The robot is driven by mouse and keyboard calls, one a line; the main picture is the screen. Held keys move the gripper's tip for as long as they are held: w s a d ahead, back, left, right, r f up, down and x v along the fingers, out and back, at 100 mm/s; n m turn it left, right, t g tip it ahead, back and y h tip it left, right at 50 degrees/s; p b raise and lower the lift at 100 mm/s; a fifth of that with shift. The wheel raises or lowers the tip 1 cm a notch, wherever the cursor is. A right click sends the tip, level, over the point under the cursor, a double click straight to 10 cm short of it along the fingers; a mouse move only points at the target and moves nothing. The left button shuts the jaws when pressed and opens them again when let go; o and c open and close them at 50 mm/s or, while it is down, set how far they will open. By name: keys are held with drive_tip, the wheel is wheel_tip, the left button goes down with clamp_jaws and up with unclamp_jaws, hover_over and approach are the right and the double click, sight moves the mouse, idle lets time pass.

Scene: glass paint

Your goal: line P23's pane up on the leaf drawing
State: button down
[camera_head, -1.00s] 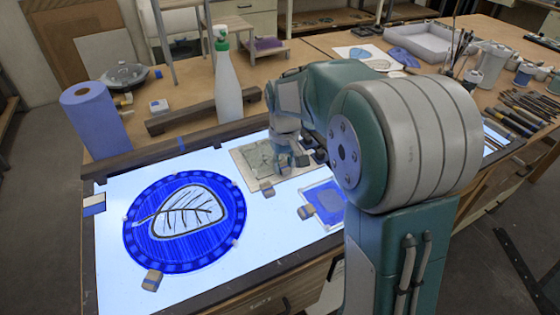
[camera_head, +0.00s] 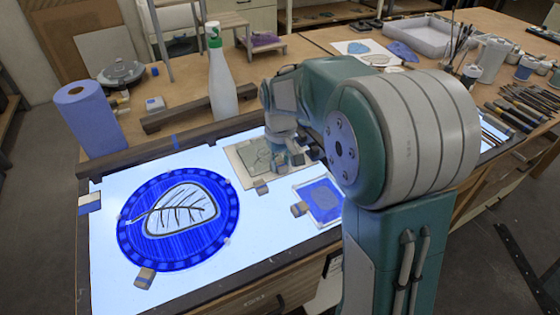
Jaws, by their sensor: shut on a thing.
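A round blue glass piece (camera_head: 128,235) lies on the lit table, with a white leaf drawing (camera_head: 180,209) in black lines in its middle. A pale square board (camera_head: 241,168) with a greenish clear pane (camera_head: 258,157) lies behind it to the right. A small blue pane (camera_head: 324,198) lies nearer my arm. I cannot read which is P23's. My gripper (camera_head: 290,160) is low at the right edge of the greenish pane and appears shut on it. The fingertips are small and partly hidden by my wrist, so the exact grip is unclear.
Small tagged blocks (camera_head: 145,278) sit beside the pieces. A blue paper roll (camera_head: 90,118), a spray bottle (camera_head: 222,80) and a dark wooden bar (camera_head: 190,112) stand behind the light table (camera_head: 110,290). Brushes and tools (camera_head: 515,115) lie at right.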

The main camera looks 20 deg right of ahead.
drive_tip(key=shift+a, duration=0.5)
drive_tip(key=shift+d+f, duration=0.1)
drive_tip(key=shift+d, duration=0.7)
drive_tip(key=shift+a, duration=0.15)
drive_tip(key=shift+f, duration=0.2)
drive_tip(key=shift+c, duration=1.7)
unclamp_jaws()
